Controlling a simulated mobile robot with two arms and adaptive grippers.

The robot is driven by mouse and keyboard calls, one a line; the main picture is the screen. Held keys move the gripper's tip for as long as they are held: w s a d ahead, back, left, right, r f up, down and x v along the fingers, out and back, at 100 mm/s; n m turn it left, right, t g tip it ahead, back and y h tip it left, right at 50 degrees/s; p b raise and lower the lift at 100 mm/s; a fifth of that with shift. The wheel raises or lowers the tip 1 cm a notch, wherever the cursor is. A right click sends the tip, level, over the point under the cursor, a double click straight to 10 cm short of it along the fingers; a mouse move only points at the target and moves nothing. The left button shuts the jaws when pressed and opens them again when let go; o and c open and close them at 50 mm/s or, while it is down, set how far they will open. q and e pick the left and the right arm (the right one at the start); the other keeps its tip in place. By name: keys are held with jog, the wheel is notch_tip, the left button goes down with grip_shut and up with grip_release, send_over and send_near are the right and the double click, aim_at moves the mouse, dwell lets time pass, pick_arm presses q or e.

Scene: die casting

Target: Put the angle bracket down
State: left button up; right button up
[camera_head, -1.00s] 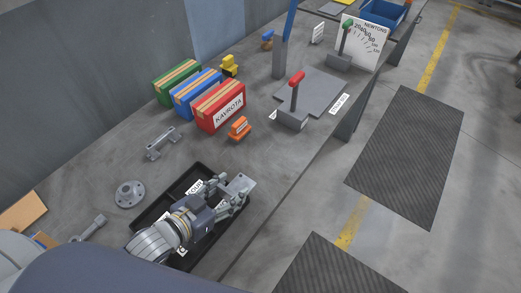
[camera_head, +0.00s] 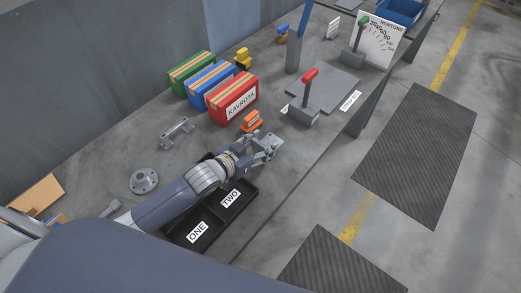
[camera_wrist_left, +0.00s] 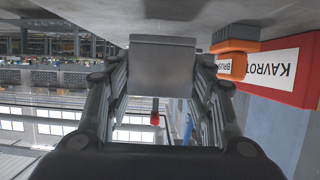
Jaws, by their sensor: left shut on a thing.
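In the left wrist view the bracket (camera_wrist_left: 162,62) spans the space between the two fingers (camera_wrist_left: 160,85). Whether the bracket touches the bench cannot be told. My right gripper is not in view.
The black tray (camera_head: 245,200) has compartments labelled ONE and TWO. An orange object (camera_head: 252,121) and a red KAVROTA box (camera_head: 233,101) stand close beyond the gripper. A lever fixture with a red handle (camera_head: 310,76) stands farther right. Bare bench lies right of the gripper.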

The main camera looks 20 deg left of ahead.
pick_arm(q)
jog(key=shift+f, duration=1.45)
jog(key=o, duration=1.1)
jog(key=shift+s+f, duration=0.1)
jog(key=shift+f, duration=0.15)
jog(key=shift+c, duration=0.2)
jog(key=o, duration=0.4)
jog(key=shift+o, duration=0.2)
jog(key=shift+r, duration=0.1)
